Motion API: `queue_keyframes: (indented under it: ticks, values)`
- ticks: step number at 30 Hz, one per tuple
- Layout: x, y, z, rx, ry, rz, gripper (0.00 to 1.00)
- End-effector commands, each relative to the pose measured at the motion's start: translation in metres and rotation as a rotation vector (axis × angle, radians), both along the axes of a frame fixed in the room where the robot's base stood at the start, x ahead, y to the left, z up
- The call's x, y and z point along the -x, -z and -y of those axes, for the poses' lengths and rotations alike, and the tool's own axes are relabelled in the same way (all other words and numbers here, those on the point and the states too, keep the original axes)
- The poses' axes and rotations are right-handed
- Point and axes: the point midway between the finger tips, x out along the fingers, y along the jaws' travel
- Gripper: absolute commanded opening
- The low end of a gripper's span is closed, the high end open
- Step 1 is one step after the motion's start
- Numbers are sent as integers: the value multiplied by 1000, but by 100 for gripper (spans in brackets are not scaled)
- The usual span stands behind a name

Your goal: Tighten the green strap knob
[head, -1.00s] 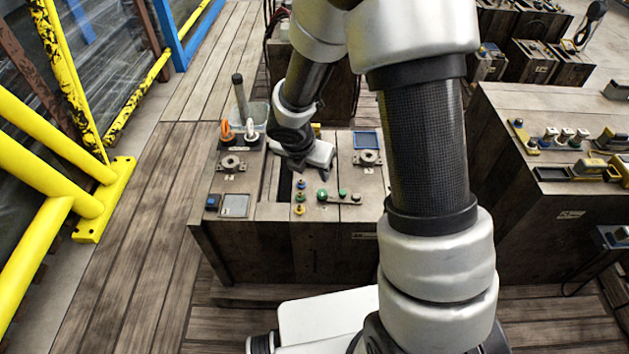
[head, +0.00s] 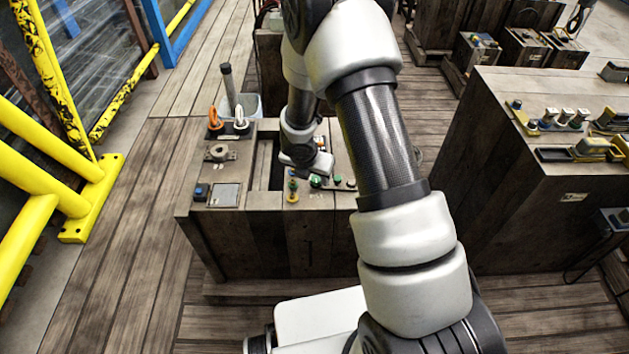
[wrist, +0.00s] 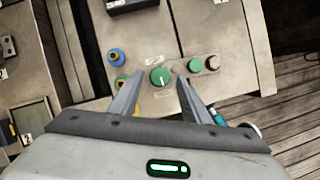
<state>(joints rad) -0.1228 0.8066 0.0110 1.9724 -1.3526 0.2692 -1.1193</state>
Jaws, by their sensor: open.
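A round green knob (wrist: 160,76) with a white line across its top sits on the pale panel in the wrist view. A smaller green knob (wrist: 196,65) and a grey knob (wrist: 212,62) stand close together to its right; I cannot tell from here how the strap runs. My gripper (wrist: 161,80) is open and empty, its fingertips either side of the large green knob in the picture, seemingly above it and apart. In the head view my gripper (head: 312,166) hangs over the bench, just behind the large green knob (head: 315,181). The smaller green knob (head: 338,180) shows beside it.
A blue knob (wrist: 115,57) stands left of the fingers, with yellow parts below it. A dark box (wrist: 132,4) lies at the top. A long slot (head: 264,163) opens in the bench top.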

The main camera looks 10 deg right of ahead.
Motion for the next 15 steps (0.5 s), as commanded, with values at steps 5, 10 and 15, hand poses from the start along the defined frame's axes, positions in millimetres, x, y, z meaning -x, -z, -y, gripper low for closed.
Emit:
queue_keyframes:
  ticks: [5, 10, 15]
  values:
    - [-3, 9, 2, 0, 0, 0, 43]
    - [-3, 8, 2, 0, 1, 0, 43]
    - [-3, 8, 2, 0, 0, 0, 26]
